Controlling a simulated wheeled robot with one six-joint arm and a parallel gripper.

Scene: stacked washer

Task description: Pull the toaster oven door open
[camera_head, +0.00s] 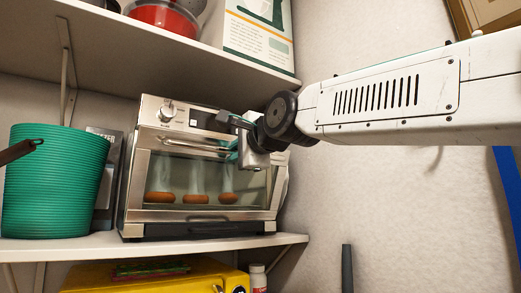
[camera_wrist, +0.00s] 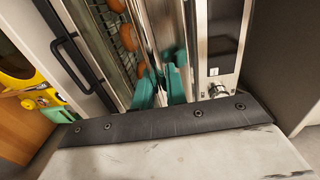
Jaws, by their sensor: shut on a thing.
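The toaster oven (camera_head: 152,118) is a silver box on the lower shelf, with knobs and a panel along its top front. Its glass door (camera_head: 200,178) shows several brown round items inside and looks shut or nearly shut; I cannot tell exactly. The bar handle (camera_head: 190,144) runs along the door's top edge. My gripper (camera_head: 231,139) is at the handle's right end, its teal fingers closed around the bar. In the wrist view the teal fingers of my gripper (camera_wrist: 161,88) sit on either side of the handle, beside the silver control panel (camera_wrist: 222,45).
A green ribbed bucket (camera_head: 55,180) stands left of the oven on the lower shelf (camera_head: 210,244). The upper shelf (camera_head: 160,58) holds a red pot (camera_head: 165,17) and a box (camera_head: 262,38) above it. A yellow case (camera_head: 150,280) is below. The wall on the right is bare.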

